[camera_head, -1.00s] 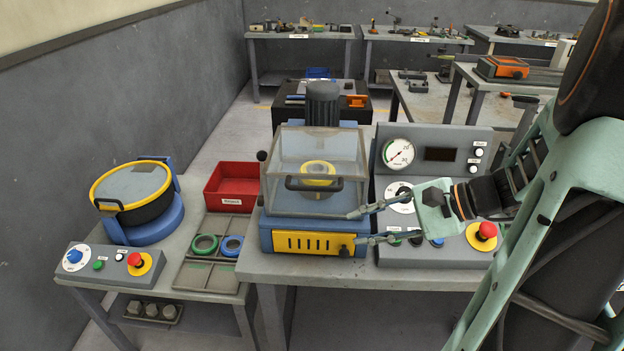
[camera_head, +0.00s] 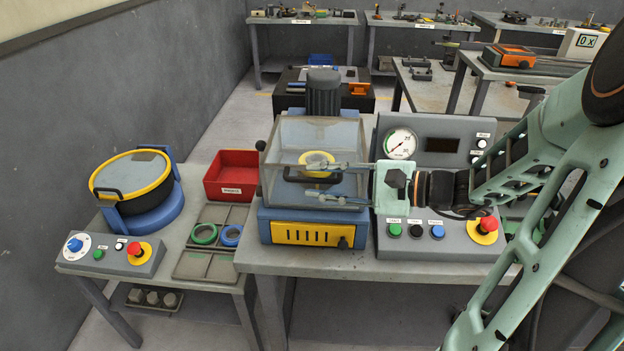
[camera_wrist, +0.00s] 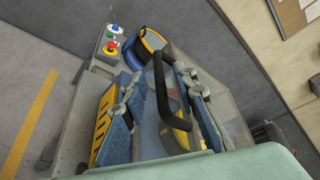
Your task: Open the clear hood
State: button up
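The clear hood (camera_head: 283,148) is a see-through box, shut over the machine, with a yellow round part (camera_head: 317,160) visible inside. A black bar handle runs along its front; in the wrist view the handle (camera_wrist: 162,85) passes between my two fingers. My gripper (camera_head: 318,182) is at the hood's front, coming from the right, with its fingers spread one above the other. In the wrist view my gripper (camera_wrist: 165,108) shows a gap on both sides of the handle.
A grey control panel with a gauge (camera_head: 400,143) and a red stop button (camera_head: 488,224) stands right of the machine, under my arm. At left are a red bin (camera_head: 232,172), a round yellow-rimmed pot (camera_head: 132,180) and a parts tray (camera_head: 190,265). A dark motor (camera_head: 323,92) rises behind the hood.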

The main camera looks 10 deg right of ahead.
jog(key=shift+x, duration=1.05)
grip_shut()
